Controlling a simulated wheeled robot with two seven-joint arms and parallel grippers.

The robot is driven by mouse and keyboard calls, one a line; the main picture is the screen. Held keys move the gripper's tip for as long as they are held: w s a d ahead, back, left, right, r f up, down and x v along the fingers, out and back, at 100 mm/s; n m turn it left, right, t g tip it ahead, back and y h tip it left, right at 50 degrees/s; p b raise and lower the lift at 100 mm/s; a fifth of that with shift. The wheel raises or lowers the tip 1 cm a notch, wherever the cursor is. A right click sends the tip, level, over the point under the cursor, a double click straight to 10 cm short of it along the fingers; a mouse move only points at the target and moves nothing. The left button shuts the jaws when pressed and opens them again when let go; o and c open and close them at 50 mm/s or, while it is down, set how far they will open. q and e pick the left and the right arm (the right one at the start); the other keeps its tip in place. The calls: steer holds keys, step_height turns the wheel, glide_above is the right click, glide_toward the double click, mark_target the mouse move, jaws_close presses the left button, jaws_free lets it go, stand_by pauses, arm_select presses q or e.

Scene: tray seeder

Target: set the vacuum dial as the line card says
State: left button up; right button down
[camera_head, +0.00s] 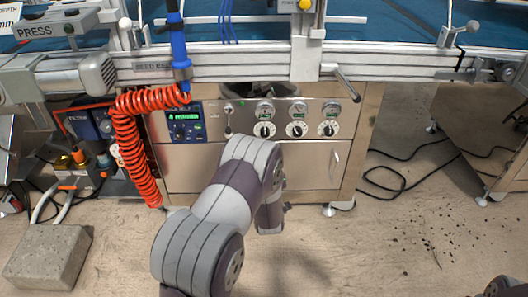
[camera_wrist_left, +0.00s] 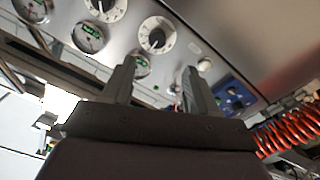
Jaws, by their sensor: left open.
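A steel panel (camera_head: 314,164) carries a row of three white-rimmed dials with black knobs: left (camera_head: 264,129), middle (camera_head: 296,129) and right (camera_head: 328,128). A round gauge sits above each. Their labels are too small to read, so I cannot tell which is the vacuum dial. No line card can be made out. My left arm covers my left gripper in the head view. In the left wrist view, which sees the panel turned over, my left gripper (camera_wrist_left: 157,80) is open and empty. Its fingers point at the panel, near the left dial (camera_wrist_left: 157,35) and its gauge (camera_wrist_left: 140,66). My right gripper is out of view.
A blue display unit (camera_head: 186,121) and a small lever (camera_head: 228,122) sit left of the dials. An orange coiled hose (camera_head: 133,140) hangs farther left. A rail with a protruding handle (camera_head: 346,83) runs above the panel. A concrete block (camera_head: 48,257) lies on the floor.

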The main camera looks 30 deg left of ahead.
mark_target(265, 135)
arm_select(q)
steer(key=b+x, duration=0.4)
steer(key=x, duration=0.6)
steer(key=shift+w+b, duration=0.25)
steer(key=shift+b, duration=0.15)
steer(key=shift+w+r, duration=0.15)
steer(key=shift+r, duration=0.05)
steer(key=c, duration=1)
